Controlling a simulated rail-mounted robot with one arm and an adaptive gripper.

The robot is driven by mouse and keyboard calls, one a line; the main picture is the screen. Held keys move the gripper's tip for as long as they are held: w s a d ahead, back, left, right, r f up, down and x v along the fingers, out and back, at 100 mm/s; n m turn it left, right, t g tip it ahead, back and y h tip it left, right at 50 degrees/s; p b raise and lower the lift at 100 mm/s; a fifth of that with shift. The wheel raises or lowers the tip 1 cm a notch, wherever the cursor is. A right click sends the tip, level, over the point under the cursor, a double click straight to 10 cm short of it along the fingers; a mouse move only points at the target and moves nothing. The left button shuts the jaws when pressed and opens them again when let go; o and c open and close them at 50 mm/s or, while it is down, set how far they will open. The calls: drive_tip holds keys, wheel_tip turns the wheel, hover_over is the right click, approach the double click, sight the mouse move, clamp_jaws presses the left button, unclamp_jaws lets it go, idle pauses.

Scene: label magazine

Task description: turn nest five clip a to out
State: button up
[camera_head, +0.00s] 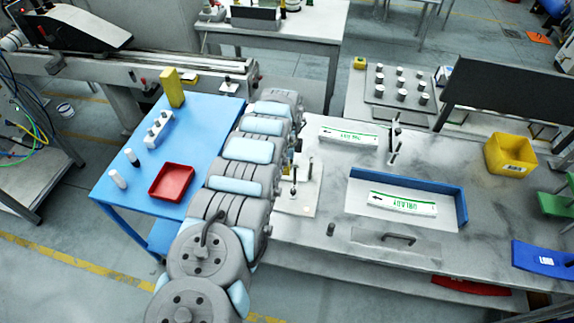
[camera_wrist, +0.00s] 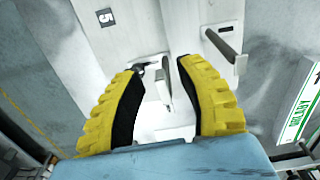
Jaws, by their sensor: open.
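A white nest plate carries a "5" tag (camera_wrist: 106,17) in the wrist view. My gripper (camera_wrist: 156,66) is open over the plate, its two yellow ribbed fingers apart on either side of a small clip (camera_wrist: 162,88) with a light lever and a dark end. I cannot tell whether a finger touches it. A second clip (camera_wrist: 222,44), a grey bar with a post, stands to the right, outside the fingers. I cannot read which clip is a. In the head view, a white plate (camera_head: 304,205) with dark posts shows beside my arm, which hides my fingers.
A label strip (camera_head: 402,204) lies in a blue-edged tray (camera_head: 462,205) to the right. Another strip (camera_head: 348,136) lies farther back near an upright post (camera_head: 394,145). A yellow bin (camera_head: 511,155) stands at the right. A red tray (camera_head: 171,182) sits on the blue table (camera_head: 205,135).

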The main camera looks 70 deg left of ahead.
wheel_tip(320, 180, up, 12)
drive_tip(key=shift+f, duration=0.25)
idle(0.6)
drive_tip(key=shift+w, duration=0.1)
idle(0.4)
